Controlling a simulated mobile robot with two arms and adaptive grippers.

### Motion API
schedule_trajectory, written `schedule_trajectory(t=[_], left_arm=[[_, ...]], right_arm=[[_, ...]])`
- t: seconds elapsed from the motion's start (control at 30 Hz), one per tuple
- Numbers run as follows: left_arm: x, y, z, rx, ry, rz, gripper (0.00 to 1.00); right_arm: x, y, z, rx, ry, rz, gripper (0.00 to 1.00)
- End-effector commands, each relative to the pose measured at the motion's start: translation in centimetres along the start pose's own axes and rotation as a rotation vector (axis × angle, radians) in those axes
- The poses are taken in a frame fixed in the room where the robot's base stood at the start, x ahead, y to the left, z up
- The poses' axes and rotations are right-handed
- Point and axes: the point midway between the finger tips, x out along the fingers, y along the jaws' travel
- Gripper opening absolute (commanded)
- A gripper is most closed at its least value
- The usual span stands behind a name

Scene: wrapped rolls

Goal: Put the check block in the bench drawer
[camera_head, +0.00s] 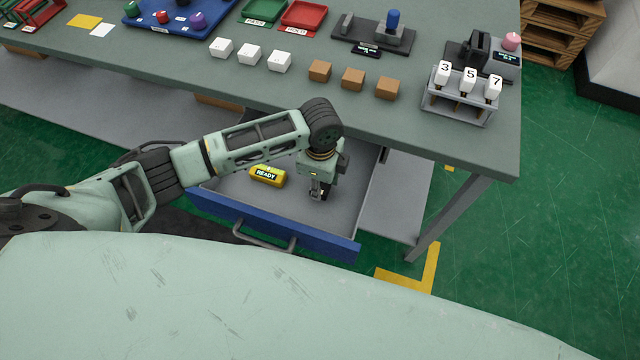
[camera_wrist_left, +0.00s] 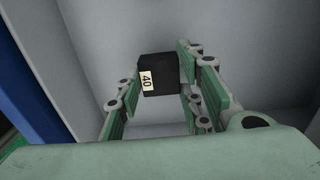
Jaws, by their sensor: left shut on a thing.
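The bench drawer (camera_head: 225,210) is pulled open below the bench, with a blue front, a grey inside and a bar handle. My left gripper (camera_head: 319,190) points down inside it, towards its right side. In the left wrist view the gripper (camera_wrist_left: 155,95) is shut on a small black block with a "40" label, the check block (camera_wrist_left: 158,75). Drawer walls and floor surround the block there; I cannot tell whether it touches the floor. In the head view the block is mostly hidden by the gripper. My right gripper is not in view.
A yellow "READY" piece (camera_head: 267,176) lies in the drawer left of the gripper. The bench top (camera_head: 190,75) above holds white blocks (camera_head: 250,54), brown blocks (camera_head: 353,79) and a numbered rack (camera_head: 460,103). The bench's front edge is close to my arm.

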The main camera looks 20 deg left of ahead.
Motion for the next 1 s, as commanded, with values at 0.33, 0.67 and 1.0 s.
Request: schedule_trajectory(t=[0.33,0.67,1.0], left_arm=[[1.5,0.0,0.0,0.001,0.001,-0.001,0.08],[1.9,0.0,0.0,0.0,0.001,-0.001,0.5],[1.8,0.0,0.0,0.0,0.0,-0.001,0.53]], right_arm=[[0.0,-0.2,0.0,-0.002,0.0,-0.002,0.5],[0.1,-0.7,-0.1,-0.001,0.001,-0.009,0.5],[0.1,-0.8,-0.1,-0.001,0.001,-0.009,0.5]])
